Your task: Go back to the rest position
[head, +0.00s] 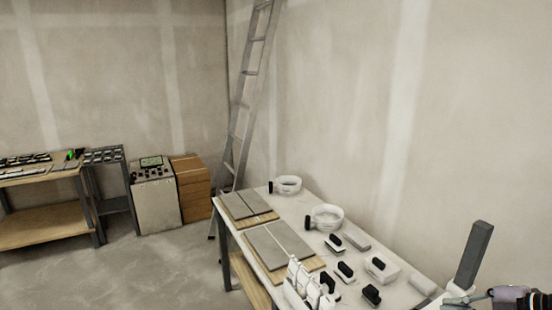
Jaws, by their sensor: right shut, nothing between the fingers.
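My right gripper (462,299) is at the bottom right corner, at the near end of the white-topped table (292,212). Its fingers are shut with nothing visible between them, and it is partly cut off by the picture edge. My left gripper is not in view. Grey tiles (278,244) lie in two groups on wooden boards on the table, far to the left of the right gripper.
A dark grey upright bar (474,256) rises close to the right gripper. White tubs (324,217), black-handled tools (345,270) and white pieces (300,276) occupy the table. A ladder (248,90) leans at the corner. Open floor (150,270) lies left.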

